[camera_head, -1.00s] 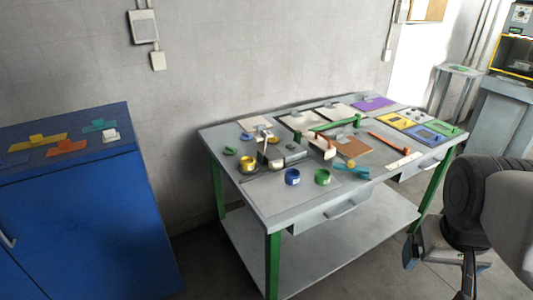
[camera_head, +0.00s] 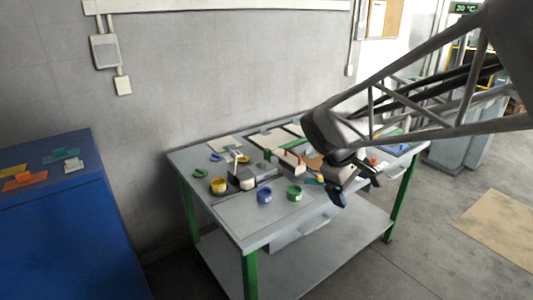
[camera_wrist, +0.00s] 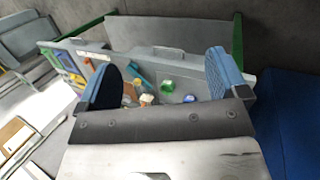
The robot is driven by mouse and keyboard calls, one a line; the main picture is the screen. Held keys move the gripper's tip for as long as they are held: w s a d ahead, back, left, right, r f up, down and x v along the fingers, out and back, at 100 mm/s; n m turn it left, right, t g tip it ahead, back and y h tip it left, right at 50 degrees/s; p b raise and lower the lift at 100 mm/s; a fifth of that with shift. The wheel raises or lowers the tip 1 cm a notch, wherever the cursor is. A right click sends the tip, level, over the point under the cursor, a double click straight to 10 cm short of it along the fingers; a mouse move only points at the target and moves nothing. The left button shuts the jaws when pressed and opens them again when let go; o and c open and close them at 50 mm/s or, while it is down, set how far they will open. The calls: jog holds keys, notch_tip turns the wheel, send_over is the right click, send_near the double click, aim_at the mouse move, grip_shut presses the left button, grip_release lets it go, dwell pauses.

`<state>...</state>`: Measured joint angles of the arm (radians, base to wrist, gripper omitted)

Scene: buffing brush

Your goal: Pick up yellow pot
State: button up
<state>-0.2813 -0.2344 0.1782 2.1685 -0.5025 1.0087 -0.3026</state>
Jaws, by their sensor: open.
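The yellow pot (camera_head: 218,186) stands on the left part of the grey worktable (camera_head: 236,216) in the head view. A blue pot (camera_head: 264,196) and a green pot (camera_head: 294,193) stand to its right. My gripper (camera_head: 355,188) is open and empty above the table's right part, well to the right of the yellow pot. In the wrist view its two blue-padded fingers (camera_wrist: 163,64) are spread apart. The green pot (camera_wrist: 168,86) and blue pot (camera_wrist: 190,98) show between them; I cannot make out the yellow pot there.
A dark block with a white-topped item (camera_head: 243,179) stands right beside the yellow pot. A blue cabinet (camera_head: 75,230) stands left of the table. The table's front left surface is bare.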

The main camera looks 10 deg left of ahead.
jog(key=w+a+f+n+t+h, duration=0.1)
jog(key=w+a+f+n+h, duration=0.3)
jog(key=w+a, duration=0.65)
jog(key=n+t+y, duration=0.1)
jog(key=n+t, duration=0.6)
jog(key=n, duration=0.8)
send_near(219, 182)
jog(key=shift+s+d+r, duration=0.15)
jog(key=shift+s+d, duration=0.1)
jog(key=shift+d, duration=0.2)
jog(key=shift+s+d+r, duration=0.15)
jog(key=shift+s+d, duration=0.15)
jog(key=shift+d, duration=0.15)
jog(key=shift+w+d, duration=0.1)
jog(key=shift+x, duration=1.2)
jog(key=shift+w, duration=0.1)
jog(key=shift+x, duration=2.55)
